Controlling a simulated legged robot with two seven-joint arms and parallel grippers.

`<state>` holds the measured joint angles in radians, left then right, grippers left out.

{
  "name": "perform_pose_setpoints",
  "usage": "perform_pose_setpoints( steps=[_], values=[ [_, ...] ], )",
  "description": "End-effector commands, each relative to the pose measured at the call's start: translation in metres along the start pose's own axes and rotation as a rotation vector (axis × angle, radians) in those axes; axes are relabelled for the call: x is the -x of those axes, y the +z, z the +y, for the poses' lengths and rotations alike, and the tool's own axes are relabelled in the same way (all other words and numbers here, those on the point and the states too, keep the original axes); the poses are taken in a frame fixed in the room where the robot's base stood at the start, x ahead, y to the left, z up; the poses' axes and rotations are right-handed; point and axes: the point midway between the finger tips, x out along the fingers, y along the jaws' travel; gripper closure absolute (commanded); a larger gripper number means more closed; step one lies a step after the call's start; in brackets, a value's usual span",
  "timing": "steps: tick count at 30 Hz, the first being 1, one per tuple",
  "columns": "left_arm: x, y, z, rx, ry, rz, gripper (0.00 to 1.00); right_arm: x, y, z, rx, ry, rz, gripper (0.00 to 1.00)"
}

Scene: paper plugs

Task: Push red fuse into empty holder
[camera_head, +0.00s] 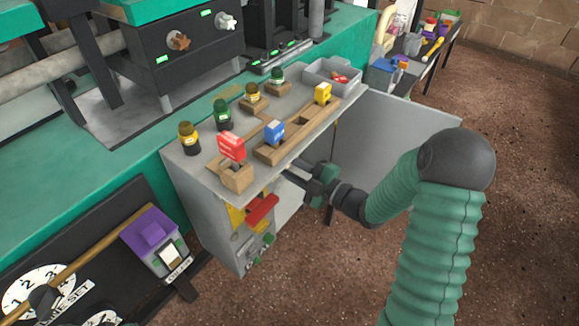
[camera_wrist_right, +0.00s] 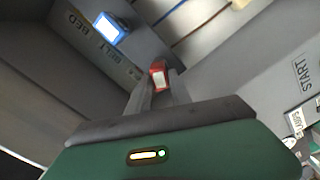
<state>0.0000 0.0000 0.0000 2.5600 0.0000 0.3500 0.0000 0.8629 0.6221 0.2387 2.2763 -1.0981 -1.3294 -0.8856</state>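My right gripper (camera_head: 296,178) reaches from the right to the front of the grey box, below its top plate. In the wrist view, a small red fuse with a pale face (camera_wrist_right: 158,77) sits between the tips of my right gripper (camera_wrist_right: 160,82). The fingers look closed on its two sides. A blue fuse with a bright face (camera_wrist_right: 107,28) is on the grey inner wall at upper left, near upside-down lettering. I cannot make out the empty holder. The red fuse is hidden in the head view. My left gripper is not in view.
On the grey box (camera_head: 188,178) stand a red plug (camera_head: 231,147), a blue plug (camera_head: 275,132), a yellow plug (camera_head: 322,94) and several knobbed plugs. A grey door (camera_head: 400,128) stands open behind my arm. A red part (camera_head: 262,210) juts from the box's front.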

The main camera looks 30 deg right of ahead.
Motion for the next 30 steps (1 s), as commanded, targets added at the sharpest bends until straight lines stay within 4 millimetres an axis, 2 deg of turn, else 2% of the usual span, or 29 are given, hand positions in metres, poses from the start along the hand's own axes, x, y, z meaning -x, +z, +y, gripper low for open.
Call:
perform_pose_setpoints(
  steps=[1,4,14,30],
  values=[
    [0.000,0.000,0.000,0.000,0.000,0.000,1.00,0.000,0.000,0.000,0.000,0.000,0.000,0.66],
    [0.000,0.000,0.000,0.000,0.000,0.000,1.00,0.000,0.000,0.000,0.000,0.000,0.000,0.54],
    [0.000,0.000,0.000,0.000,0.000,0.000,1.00,0.002,0.000,0.000,0.000,0.000,-0.002,0.54],
    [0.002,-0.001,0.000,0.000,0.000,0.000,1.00,0.041,0.001,0.000,0.001,-0.001,-0.003,0.54]
  ],
)
